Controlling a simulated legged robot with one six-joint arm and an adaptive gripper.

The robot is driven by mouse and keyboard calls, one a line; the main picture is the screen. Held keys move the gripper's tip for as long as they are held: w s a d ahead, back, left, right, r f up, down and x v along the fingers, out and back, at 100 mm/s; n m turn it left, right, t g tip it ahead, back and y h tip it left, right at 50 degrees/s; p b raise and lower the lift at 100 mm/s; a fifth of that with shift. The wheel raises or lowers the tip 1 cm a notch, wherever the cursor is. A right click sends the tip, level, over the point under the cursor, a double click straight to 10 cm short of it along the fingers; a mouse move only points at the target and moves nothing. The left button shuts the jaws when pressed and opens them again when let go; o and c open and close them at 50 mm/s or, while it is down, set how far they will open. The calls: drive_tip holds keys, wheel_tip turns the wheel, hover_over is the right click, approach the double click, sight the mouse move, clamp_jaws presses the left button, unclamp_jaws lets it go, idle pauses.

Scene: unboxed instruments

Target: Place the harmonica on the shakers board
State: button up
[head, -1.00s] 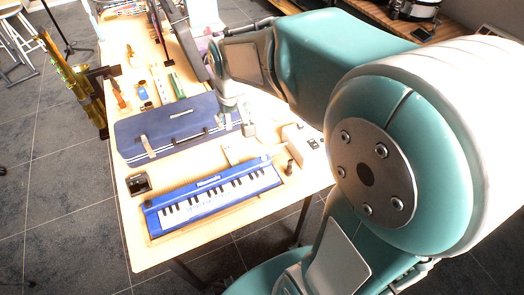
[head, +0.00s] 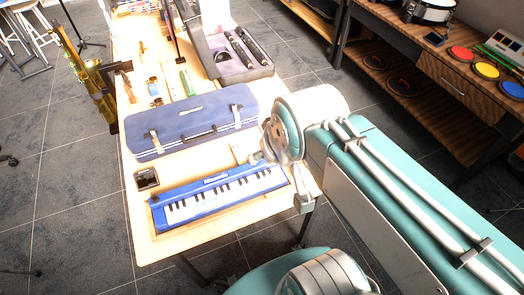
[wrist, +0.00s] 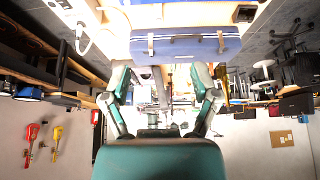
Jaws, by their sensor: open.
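I cannot identify the harmonica for certain. Small items lie at the far side of the table in the head view, among them a green strip (head: 186,82) and a small blue-and-white item (head: 153,87). I cannot tell which board there is the shakers board. My gripper (wrist: 160,74) shows in the wrist view with its two fingers spread and nothing between them. In the head view my wrist is over the table's right edge, near the right end of the keyboard, and hides that corner. The fingers are not clear there.
A blue case (head: 190,122) lies across the table, behind a blue keyboard (head: 218,196). A small black box (head: 147,179) sits left of them. An open dark case (head: 238,62) stands behind at the right. A gold saxophone (head: 88,82) stands beyond the left edge.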

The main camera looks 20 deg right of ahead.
drive_tip(key=w+f+g, duration=0.1)
drive_tip(key=w+f, duration=0.6)
drive_tip(key=w, duration=0.6)
drive_tip(key=g, duration=0.1)
approach(238, 153)
drive_tip(key=x, duration=0.9)
drive_tip(key=shift+f, duration=0.3)
drive_tip(key=shift+g, duration=0.3)
clamp_jaws()
